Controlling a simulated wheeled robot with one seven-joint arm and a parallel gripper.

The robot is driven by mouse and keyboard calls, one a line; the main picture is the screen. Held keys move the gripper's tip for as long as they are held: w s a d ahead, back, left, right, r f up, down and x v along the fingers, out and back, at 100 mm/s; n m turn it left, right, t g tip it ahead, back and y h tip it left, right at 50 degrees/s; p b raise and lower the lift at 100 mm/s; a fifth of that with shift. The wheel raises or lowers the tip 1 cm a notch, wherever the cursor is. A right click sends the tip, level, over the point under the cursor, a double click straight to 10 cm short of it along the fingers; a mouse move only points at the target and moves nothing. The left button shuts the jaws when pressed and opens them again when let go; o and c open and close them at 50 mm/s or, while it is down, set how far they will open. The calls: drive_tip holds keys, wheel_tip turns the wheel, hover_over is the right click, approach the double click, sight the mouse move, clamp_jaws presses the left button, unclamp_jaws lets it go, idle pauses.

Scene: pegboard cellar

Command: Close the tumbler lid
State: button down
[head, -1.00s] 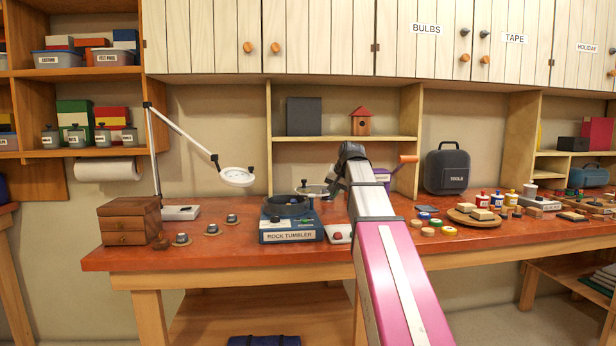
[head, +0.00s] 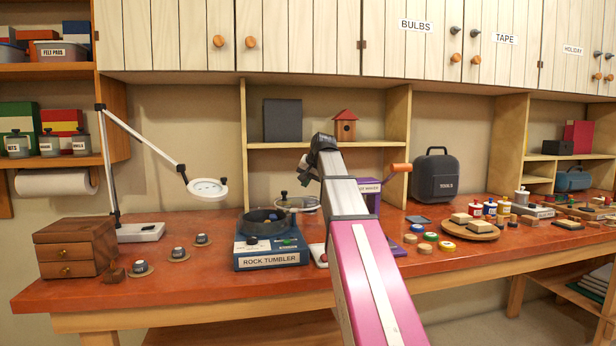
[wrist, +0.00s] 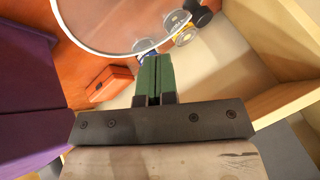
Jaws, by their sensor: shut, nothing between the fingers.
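The rock tumbler (head: 271,258) is a blue box on the bench with a dark round bowl (head: 264,223) on top. Its clear round lid (head: 298,205), with a dark knob, is off to the right of the bowl's opening, partly behind my arm, so the bowl looks open. My gripper (head: 305,172) is above and right of the lid in the head view; its fingertips are hard to make out there. In the wrist view my gripper (wrist: 154,82) shows green fingers shut together and empty. A large clear rimmed disc (wrist: 125,22), probably the lid, lies beyond the fingertips.
A purple box (head: 367,190) stands behind my arm, and a shelf divider (head: 398,150) rises beside it. A magnifier lamp (head: 207,188) reaches over the bench at left. Several small pucks and a round wooden board (head: 470,230) lie at right.

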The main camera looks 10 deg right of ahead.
sight(291, 202)
drive_tip(key=x, duration=0.5)
drive_tip(key=shift+w+a+r, duration=0.1)
drive_tip(key=shift+w+a, duration=0.15)
drive_tip(key=shift+a, duration=0.25)
drive_tip(key=shift+w+a, duration=0.25)
drive_tip(key=shift+a, duration=0.3)
drive_tip(key=shift+w+a, duration=0.25)
drive_tip(key=shift+a, duration=0.4)
drive_tip(key=shift+a, duration=0.15)
